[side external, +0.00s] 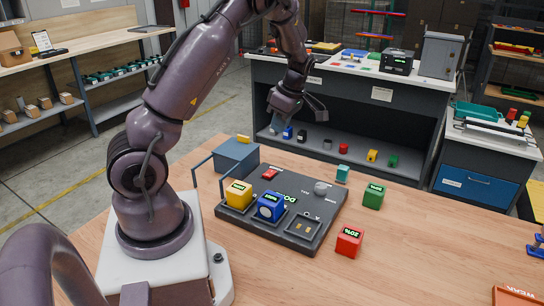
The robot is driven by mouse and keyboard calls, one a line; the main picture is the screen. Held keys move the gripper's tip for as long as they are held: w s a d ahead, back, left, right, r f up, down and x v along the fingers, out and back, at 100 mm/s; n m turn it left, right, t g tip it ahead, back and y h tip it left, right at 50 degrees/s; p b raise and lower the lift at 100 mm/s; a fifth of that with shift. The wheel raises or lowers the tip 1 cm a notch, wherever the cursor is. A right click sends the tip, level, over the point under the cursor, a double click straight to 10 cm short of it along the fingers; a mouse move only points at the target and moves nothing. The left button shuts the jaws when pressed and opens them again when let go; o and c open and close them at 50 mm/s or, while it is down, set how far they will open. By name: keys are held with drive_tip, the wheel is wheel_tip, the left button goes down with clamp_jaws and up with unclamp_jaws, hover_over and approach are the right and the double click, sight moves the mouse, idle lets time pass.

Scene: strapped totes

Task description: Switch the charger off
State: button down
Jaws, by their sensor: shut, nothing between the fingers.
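The charger (290,236) is a dark grey box on the wooden table, tilted toward the camera. A red switch (270,174) sits at its back left; I cannot tell its position. A grey knob (321,188) is at its back right. A yellow battery (239,195) and a blue battery (270,207) sit in the left and middle bays, and the right bay is empty. My gripper (306,112) is shut and empty, in the air above and behind the charger, apart from it.
A green battery (373,196) and a red battery (349,241) stand right of the charger. A small teal block (342,174) is behind it. A blue-grey box (236,153) with a dark handle stands close behind-left. A grey workbench (395,117) stands beyond.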

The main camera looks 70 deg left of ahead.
sight(266, 174)
drive_tip(key=x, duration=1.3)
drive_tip(key=shift+w+d+f, duration=0.1)
drive_tip(key=shift+w+d, duration=0.1)
drive_tip(key=shift+d, duration=0.15)
drive_tip(key=shift+f, duration=0.5)
drive_tip(key=shift+s+d+f, duration=0.15)
drive_tip(key=shift+f, duration=0.25)
